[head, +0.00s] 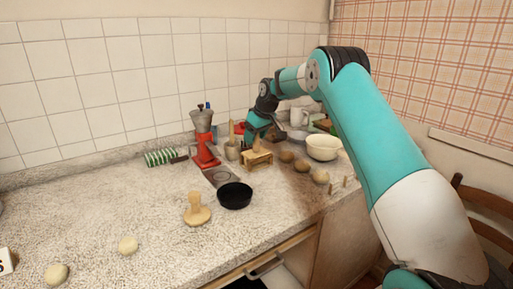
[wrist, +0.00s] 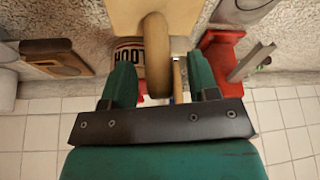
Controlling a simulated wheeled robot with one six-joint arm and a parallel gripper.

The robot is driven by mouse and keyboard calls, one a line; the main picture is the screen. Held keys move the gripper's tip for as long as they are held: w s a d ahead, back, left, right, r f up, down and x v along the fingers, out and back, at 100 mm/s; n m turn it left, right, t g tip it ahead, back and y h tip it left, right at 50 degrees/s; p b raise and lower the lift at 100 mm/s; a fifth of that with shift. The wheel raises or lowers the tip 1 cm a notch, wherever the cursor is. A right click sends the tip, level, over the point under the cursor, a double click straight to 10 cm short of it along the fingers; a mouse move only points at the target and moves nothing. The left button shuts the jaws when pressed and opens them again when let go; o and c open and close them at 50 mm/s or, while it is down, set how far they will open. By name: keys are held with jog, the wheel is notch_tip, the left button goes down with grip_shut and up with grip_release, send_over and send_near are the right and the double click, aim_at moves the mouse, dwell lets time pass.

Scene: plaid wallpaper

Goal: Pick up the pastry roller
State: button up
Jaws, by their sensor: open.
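A light wooden piece with a rounded handle (wrist: 157,58), which looks like the pastry roller, is seen from above in the wrist view. Its handle lies between my gripper's (wrist: 158,88) two green fingers, apart from both. In the head view, the wooden piece (head: 257,159) stands on the counter beside the mortar, below my gripper (head: 256,137). The gripper is open and holds nothing. My wrist hides part of the things behind it in the head view.
A black pan (head: 235,196) and a wooden disc with an upright handle (head: 197,212) are nearer. Potatoes (head: 286,156) and a cream bowl (head: 322,148) sit to the right. The counter's front left is mostly clear.

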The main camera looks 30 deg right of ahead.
jog(key=shift+w+f, duration=0.1)
jog(key=shift+f, duration=0.25)
grip_shut()
jog(key=shift+r, duration=0.1)
notch_tip(320, 180, up, 20)
jog(key=p, duration=0.7)
jog(key=c, duration=0.8)
grip_release()
jog(key=shift+c, duration=0.5)
